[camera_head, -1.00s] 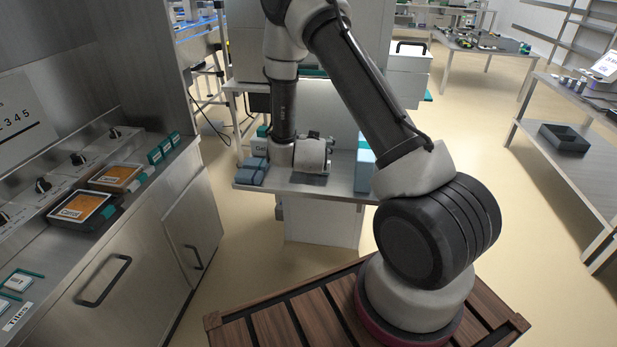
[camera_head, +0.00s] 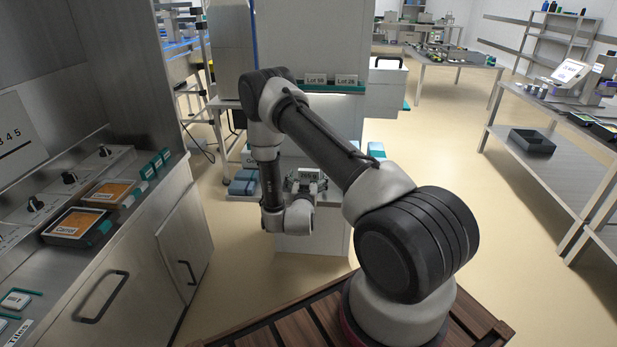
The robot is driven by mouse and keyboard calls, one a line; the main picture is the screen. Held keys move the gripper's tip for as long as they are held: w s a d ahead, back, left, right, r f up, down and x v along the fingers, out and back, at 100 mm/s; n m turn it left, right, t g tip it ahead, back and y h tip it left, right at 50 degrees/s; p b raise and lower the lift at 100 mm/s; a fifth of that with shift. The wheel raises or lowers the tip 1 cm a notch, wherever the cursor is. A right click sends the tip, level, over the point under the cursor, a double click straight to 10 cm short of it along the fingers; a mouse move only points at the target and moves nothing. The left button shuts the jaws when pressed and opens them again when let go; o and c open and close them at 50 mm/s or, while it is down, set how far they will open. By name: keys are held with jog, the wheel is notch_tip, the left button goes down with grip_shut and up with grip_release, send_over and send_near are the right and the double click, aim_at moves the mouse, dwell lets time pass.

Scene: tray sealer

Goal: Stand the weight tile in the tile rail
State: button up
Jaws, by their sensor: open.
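A teal rail (camera_head: 330,87) on the front of the tall grey cabinet holds two upright pale tiles, Lot 50 (camera_head: 316,79) and one that seems to read Lot 28 (camera_head: 346,80). On the left counter, a white tile (camera_head: 16,300) lies in a teal-edged holder above a Tiles label (camera_head: 18,333). I cannot read it or tell whether it is the weight tile. My gripper (camera_head: 306,180) is open in front of the middle bench, small and partly hidden by my wrist. A small pale patch shows at its fingers; I cannot tell what it is.
Two trays with orange contents, the nearer one (camera_head: 75,227) and a farther one (camera_head: 108,194), sit on the left counter near knobs. Blue blocks (camera_head: 243,184) rest on the middle bench. The floor between is clear.

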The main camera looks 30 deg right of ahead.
jog(key=shift+w+d, duration=0.25)
jog(key=shift+w, duration=0.15)
jog(key=shift+c, duration=0.2)
jog(key=c, duration=1.1)
jog(key=shift+o, duration=0.2)
